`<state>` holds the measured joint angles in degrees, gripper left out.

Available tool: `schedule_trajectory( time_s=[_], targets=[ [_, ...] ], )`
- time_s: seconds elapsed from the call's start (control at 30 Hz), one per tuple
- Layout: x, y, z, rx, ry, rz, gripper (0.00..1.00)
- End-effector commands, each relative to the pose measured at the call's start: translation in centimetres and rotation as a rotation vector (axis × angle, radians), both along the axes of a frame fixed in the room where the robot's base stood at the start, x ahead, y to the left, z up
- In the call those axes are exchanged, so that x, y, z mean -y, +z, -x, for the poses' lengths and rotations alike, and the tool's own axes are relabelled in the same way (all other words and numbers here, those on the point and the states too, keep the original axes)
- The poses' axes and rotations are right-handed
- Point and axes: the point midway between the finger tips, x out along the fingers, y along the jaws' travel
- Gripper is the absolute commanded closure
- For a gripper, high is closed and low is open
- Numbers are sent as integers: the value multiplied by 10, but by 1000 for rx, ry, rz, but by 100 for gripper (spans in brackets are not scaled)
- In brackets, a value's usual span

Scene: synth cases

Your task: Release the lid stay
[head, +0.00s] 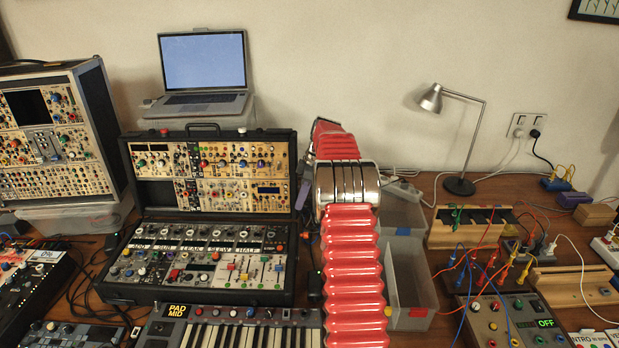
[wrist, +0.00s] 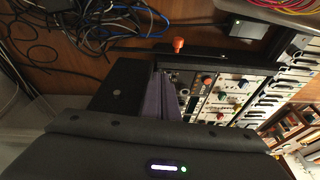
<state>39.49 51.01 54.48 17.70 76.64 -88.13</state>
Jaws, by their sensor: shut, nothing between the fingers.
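A black synth case (head: 292,262) stands open in the middle of the table. Its lid (head: 291,150), filled with modules, is raised at the back. In the wrist view, an orange knob (wrist: 178,44) stands out at the case's dark side edge; I take it to be part of the lid stay, but the stay itself is not clear. My gripper (wrist: 168,92) shows purple-grey fingers close together, shut and empty, apart from the knob. In the head view, a purple part of my gripper (head: 303,194) shows beside the lid's right edge; my red arm hides some of that area.
A keyboard (head: 240,333) lies in front of the case. A laptop (head: 205,75) stands behind it. Clear bins (head: 408,275) stand right of my arm. Loose black cables (wrist: 85,30) lie beside the case. A lamp (head: 459,186) is at the back right.

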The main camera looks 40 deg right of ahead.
Motion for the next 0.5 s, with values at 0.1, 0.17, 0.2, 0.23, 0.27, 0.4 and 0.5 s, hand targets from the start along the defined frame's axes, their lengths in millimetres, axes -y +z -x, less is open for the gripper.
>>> schedule_trajectory(
  time_s=[0.1, 0.17, 0.2, 0.23, 0.27, 0.4, 0.5],
  targets=[
    [9, 12, -1, 1, -2, 1, 100],
    [12, 19, -1, 0, -1, 1, 100],
    [14, 22, -2, 1, -2, 1, 100],
    [15, 25, -2, 0, -1, 1, 100],
    [16, 28, -2, 1, 0, 1, 100],
    [22, 40, -3, 1, -1, 1, 100],
    [25, 48, -5, 1, 1, 1, 100]
  ],
)
